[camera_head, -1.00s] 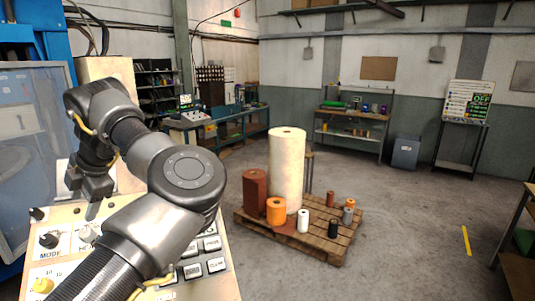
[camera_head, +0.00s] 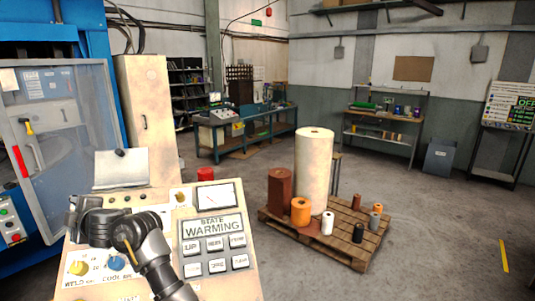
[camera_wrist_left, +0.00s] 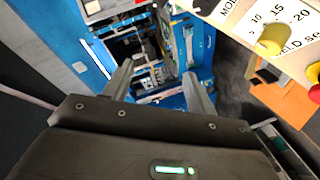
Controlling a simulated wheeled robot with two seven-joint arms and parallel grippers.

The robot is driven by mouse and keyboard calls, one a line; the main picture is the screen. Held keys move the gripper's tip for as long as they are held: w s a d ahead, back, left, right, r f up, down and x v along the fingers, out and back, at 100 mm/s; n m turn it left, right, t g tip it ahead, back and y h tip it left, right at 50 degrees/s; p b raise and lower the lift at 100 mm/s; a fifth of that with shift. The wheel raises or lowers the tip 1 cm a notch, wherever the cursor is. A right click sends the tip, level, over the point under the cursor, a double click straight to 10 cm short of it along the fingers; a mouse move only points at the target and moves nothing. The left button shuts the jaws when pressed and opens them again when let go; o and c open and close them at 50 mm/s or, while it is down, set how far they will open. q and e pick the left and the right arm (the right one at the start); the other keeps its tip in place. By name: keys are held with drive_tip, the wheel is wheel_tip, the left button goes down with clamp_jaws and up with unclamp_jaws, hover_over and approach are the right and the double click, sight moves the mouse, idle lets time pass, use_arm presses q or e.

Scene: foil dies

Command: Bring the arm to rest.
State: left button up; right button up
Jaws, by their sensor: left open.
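My left arm comes up from the bottom edge in the head view and bends to the left over the cream control panel (camera_head: 203,187). My left gripper shows in the left wrist view (camera_wrist_left: 160,88), with its two fingers apart and nothing between them. In the head view the hand end is small and dark over the panel's left part, partly hidden by its own links. My right gripper is in neither view.
A blue machine with a clear guard door (camera_head: 60,130) stands at the left. A wooden pallet (camera_head: 345,258) with several rolls stands right of the panel. Workbenches (camera_head: 255,128) line the back. Open floor lies between them. The yellow knob (camera_wrist_left: 272,40) is right of the fingers in the wrist view.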

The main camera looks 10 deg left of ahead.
use_arm(q)
drive_tip(key=s+d+f+m+t+h, duration=0.3)
drive_tip(key=d+f+m+t+h, duration=0.6)
drive_tip(key=d+f+m, duration=1.1)
drive_tip(key=s+d+f+m+g+h, duration=0.2)
drive_tip(key=s+d+f+m+g, duration=0.1)
drive_tip(key=s+d+f, duration=0.4)
drive_tip(key=s+d+f+m+g+h, duration=0.2)
drive_tip(key=s+d+m+g, duration=0.15)
drive_tip(key=s, duration=0.65)
drive_tip(key=s+d+f+m+g+h, duration=0.2)
drive_tip(key=s+d+f+g, duration=0.3)
drive_tip(key=s, duration=0.3)
wheel_tip(320, 180, down, 32)
drive_tip(key=s+d+r+b, duration=0.1)
drive_tip(key=s+b, duration=0.1)
drive_tip(key=b, duration=0.4)
drive_tip(key=s+a+f+b, duration=0.1)
drive_tip(key=s+f+b, duration=0.1)
drive_tip(key=s+f, duration=0.6)
drive_tip(key=s+a+f+g+b, duration=0.1)
drive_tip(key=s+f+b, duration=0.1)
drive_tip(key=s+f, duration=0.6)
wheel_tip(320, 180, down, 5)
drive_tip(key=shift+a+r, duration=0.2)
drive_tip(key=shift+a, duration=0.15)
drive_tip(key=shift+m, duration=0.25)
